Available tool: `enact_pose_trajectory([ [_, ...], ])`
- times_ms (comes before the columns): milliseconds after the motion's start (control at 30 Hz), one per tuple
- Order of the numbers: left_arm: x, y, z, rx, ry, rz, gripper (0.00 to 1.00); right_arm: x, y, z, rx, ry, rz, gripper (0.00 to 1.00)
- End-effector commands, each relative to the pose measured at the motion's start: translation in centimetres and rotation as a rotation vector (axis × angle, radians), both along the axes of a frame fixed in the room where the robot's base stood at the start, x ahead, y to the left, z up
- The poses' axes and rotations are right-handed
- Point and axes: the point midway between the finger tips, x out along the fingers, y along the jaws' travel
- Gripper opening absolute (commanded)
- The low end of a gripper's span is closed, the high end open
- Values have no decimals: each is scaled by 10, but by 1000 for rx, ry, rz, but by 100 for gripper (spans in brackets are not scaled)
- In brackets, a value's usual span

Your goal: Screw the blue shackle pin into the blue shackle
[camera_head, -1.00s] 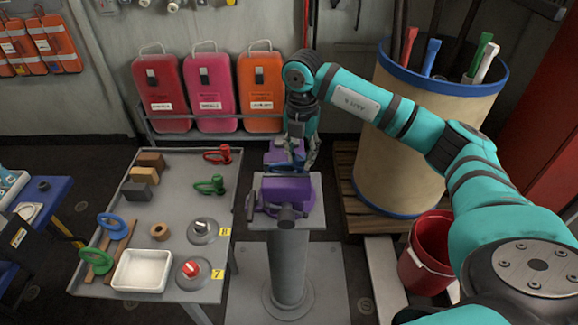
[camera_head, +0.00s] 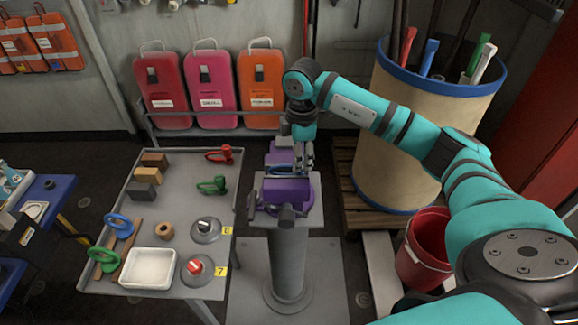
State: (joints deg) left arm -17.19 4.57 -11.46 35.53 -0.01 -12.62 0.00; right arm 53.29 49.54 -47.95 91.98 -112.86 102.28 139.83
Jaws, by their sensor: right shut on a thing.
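The blue shackle (camera_head: 281,171) is in the purple vise (camera_head: 288,192), between its two jaws. Only a small blue part of it shows. My right gripper (camera_head: 305,169) points down at the right side of the vise, close beside the shackle. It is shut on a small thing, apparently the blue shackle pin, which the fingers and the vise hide. I cannot tell how far the pin sits in the shackle. My left gripper is not in view.
The grey table (camera_head: 185,215) at left carries a red shackle (camera_head: 220,155), a green shackle (camera_head: 213,186), a blue ring (camera_head: 119,225), a green ring (camera_head: 104,261) and a white tray (camera_head: 148,268). A barrel (camera_head: 400,140) and a red bucket (camera_head: 424,250) stand at right.

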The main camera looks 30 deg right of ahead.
Motion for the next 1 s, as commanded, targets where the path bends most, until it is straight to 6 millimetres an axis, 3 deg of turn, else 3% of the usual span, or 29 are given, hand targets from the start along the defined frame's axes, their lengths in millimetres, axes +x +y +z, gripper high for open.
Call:
enact_pose_trajectory([
  [167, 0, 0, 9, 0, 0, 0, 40, -1, 0, -1, 0, 4, -182, 0],
  [400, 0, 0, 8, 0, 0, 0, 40, -1, 0, -2, -1, 5, -201, 0],
  [433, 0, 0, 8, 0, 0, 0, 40, -1, 0, -2, -1, 5, -201, 31],
  [600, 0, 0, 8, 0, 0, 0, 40, -1, 0, -2, 0, 3, -199, 53],
  [867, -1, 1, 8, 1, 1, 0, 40, -1, 0, -1, 0, 2, -198, 54],
  [1000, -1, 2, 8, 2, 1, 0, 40, 1, 0, 9, 1, -1, -198, 54],
])
